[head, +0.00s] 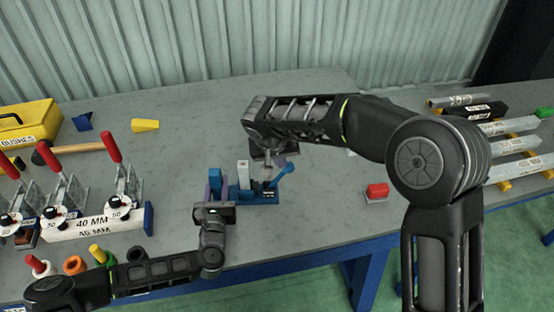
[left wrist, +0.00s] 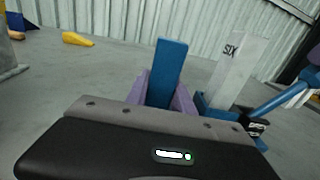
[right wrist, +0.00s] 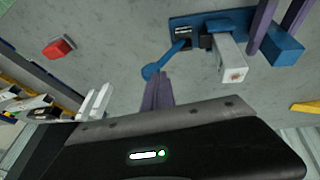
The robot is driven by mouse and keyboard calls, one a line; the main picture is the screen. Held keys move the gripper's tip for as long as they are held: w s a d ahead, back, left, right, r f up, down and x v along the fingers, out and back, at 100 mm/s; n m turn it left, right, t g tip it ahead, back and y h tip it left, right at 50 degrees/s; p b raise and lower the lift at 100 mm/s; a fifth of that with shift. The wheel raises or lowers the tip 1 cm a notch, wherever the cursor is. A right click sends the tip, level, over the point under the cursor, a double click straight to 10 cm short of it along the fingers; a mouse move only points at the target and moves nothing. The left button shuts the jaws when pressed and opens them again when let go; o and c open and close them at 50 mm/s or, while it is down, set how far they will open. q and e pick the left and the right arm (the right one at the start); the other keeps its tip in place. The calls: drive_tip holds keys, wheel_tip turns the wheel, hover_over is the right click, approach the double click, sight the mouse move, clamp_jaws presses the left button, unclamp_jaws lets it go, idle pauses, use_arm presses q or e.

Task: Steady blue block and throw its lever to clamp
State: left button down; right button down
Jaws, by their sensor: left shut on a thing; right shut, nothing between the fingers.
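The blue block (head: 262,197) stands on the grey table, with a pale grey upright bar (head: 243,174) at its middle, marked SIX in the left wrist view (left wrist: 232,68). My left gripper (head: 215,188) has its purple fingers shut on the block's blue upright end (left wrist: 168,68). The blue lever (head: 281,175) slants up and to the right from the block's right side; its round end shows in the right wrist view (right wrist: 150,71). My right gripper (head: 282,161) is shut and empty, its purple fingertips (right wrist: 158,88) close to that end. I cannot tell if they touch.
A red block (head: 377,191) lies to the right. Red-handled clamps (head: 113,150) on a 40 MM bar (head: 95,228) and a yellow box (head: 30,120) are at the left. Grey bars (head: 515,143) lie far right. The table behind the block is mostly clear.

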drive_tip(key=d+f+y, duration=0.3)
drive_tip(key=d+y, duration=0.1)
drive_tip(key=d, duration=0.2)
drive_tip(key=shift+f+m, duration=0.25)
drive_tip(key=shift+m, duration=0.15)
drive_tip(key=shift+a+r, duration=0.1)
drive_tip(key=shift+a, duration=0.6)
